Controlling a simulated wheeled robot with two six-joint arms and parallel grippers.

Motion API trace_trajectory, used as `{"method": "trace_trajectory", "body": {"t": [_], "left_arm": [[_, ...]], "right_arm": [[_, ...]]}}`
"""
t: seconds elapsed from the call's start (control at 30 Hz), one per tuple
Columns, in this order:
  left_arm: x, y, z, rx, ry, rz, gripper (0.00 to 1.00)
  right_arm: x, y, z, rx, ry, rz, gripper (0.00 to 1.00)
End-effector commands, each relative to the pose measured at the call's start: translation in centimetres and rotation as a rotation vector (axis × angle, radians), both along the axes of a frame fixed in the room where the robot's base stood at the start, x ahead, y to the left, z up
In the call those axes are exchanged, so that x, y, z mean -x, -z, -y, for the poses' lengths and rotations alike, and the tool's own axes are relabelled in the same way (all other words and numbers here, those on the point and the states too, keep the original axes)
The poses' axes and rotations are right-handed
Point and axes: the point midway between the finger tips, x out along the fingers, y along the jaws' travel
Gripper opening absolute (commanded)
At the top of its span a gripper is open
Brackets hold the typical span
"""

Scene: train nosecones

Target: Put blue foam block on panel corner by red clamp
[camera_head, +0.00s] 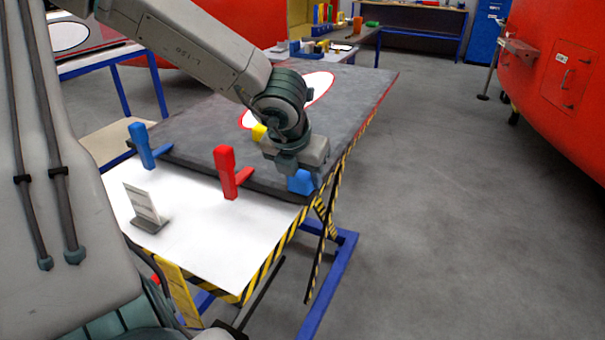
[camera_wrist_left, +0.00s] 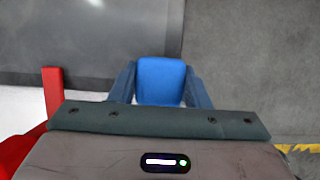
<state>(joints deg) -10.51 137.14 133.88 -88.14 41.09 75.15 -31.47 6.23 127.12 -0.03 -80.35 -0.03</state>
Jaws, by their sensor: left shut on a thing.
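The blue foam block (camera_head: 300,182) is between the fingers of my left gripper (camera_head: 304,187), at the near right corner of the dark grey panel (camera_head: 200,135). In the left wrist view the block (camera_wrist_left: 160,80) sits between both fingers, over the panel's edge region. My left gripper is shut on it. Whether the block touches the panel is hard to tell. The red clamp (camera_head: 226,172) stands on the panel's near edge, left of the gripper, and it also shows at the left in the wrist view (camera_wrist_left: 52,90). My right gripper is not in view.
A blue clamp (camera_head: 142,146) stands farther left on the same edge. A small sign (camera_head: 145,205) stands on the white tabletop (camera_head: 200,235). Open floor (camera_head: 450,220) lies to the right.

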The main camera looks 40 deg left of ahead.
Motion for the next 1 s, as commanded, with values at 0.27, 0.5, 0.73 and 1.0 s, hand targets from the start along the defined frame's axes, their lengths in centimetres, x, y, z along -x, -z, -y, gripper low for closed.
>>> {"method": "trace_trajectory", "body": {"t": [0.27, 0.5, 0.73, 1.0], "left_arm": [[0.0, 0.0, 0.0, 0.000, 0.000, 0.000, 0.65], [0.0, 0.0, 0.0, 0.000, 0.000, 0.000, 0.65], [0.1, -0.7, 0.0, 0.000, -0.001, 0.000, 0.65], [2.0, -5.7, 0.6, -0.001, -0.002, 0.006, 0.65]], "right_arm": [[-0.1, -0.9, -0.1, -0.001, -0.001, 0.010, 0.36], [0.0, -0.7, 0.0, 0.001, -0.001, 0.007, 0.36], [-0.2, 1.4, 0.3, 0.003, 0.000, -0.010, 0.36], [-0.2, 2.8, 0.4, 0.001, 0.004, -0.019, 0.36]]}}
